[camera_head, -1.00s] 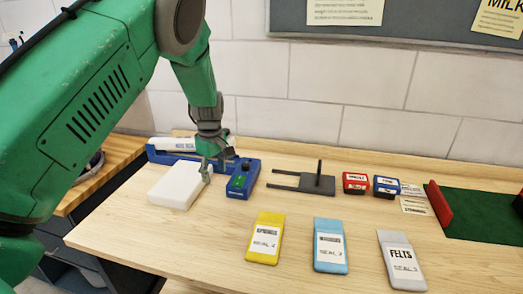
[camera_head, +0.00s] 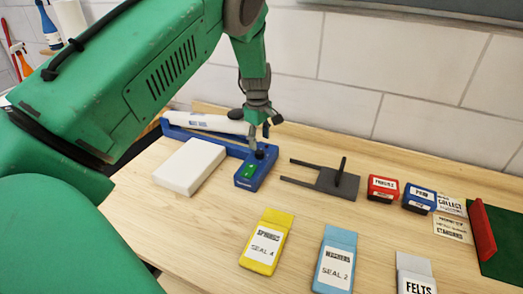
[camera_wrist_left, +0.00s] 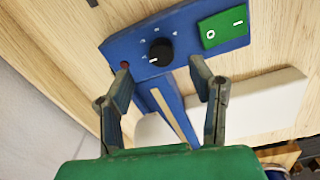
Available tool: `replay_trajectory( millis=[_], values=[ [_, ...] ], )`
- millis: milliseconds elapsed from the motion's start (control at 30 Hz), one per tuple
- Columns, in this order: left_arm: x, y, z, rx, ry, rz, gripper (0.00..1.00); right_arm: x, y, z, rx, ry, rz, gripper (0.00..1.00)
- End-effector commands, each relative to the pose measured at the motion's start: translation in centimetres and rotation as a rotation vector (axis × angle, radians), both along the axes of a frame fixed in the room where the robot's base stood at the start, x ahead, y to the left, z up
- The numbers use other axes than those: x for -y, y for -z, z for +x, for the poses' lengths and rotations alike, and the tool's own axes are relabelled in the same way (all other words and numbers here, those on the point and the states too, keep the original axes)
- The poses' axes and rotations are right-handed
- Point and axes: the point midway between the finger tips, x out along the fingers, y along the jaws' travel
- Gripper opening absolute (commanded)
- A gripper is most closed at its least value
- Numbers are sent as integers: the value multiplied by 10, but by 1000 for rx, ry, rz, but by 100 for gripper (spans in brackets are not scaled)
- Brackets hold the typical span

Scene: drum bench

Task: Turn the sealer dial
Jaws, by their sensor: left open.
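The blue sealer (camera_head: 243,178) lies on the bench with its long bar running back to the left under a white roll. Its black dial (camera_wrist_left: 161,51) shows in the left wrist view, with pale marks around it and a white pointer line. A green 0/1 switch (camera_wrist_left: 224,26) sits beside the dial; it also shows in the head view (camera_head: 249,170). My left gripper (camera_wrist_left: 160,75) is open and empty. Its fingers point at the sealer's control end, with the dial just beyond and between the fingertips. Contact cannot be told. My right gripper is not in view.
A white block (camera_head: 190,166) lies left of the sealer. A dark forked stand (camera_head: 335,183) is to its right, then red (camera_head: 382,189) and blue (camera_head: 419,199) boxes. Yellow (camera_head: 267,241), light-blue (camera_head: 336,259) and grey (camera_head: 414,275) packets lie in front.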

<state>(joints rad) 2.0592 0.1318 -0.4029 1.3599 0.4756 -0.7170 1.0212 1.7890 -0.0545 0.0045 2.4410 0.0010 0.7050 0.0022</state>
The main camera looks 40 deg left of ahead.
Motion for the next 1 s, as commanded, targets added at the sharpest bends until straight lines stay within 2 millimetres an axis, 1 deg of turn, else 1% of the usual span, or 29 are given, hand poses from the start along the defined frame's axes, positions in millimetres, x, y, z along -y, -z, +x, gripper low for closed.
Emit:
replay_trajectory(
  millis=[33,100,200,300,433,700,733,767,800,833,867,1000],
  values=[
    [0,10,0,-2,-1,1,49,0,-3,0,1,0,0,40],
    [0,23,0,-1,-1,0,49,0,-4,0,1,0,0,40],
    [1,37,1,0,1,1,49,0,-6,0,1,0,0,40],
    [2,47,2,1,1,2,49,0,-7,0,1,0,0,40],
    [3,53,3,3,1,4,49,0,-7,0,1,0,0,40],
    [0,56,3,2,0,0,49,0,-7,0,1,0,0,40],
    [0,56,3,2,0,0,42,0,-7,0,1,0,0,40],
    [0,56,3,2,0,0,31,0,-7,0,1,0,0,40],
    [0,56,3,2,0,0,17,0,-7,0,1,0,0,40],
    [0,56,3,2,0,0,7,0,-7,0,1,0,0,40],
    [0,56,3,2,0,1,0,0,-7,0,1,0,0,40],
    [0,56,3,2,0,2,0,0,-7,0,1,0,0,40]
  ],
)
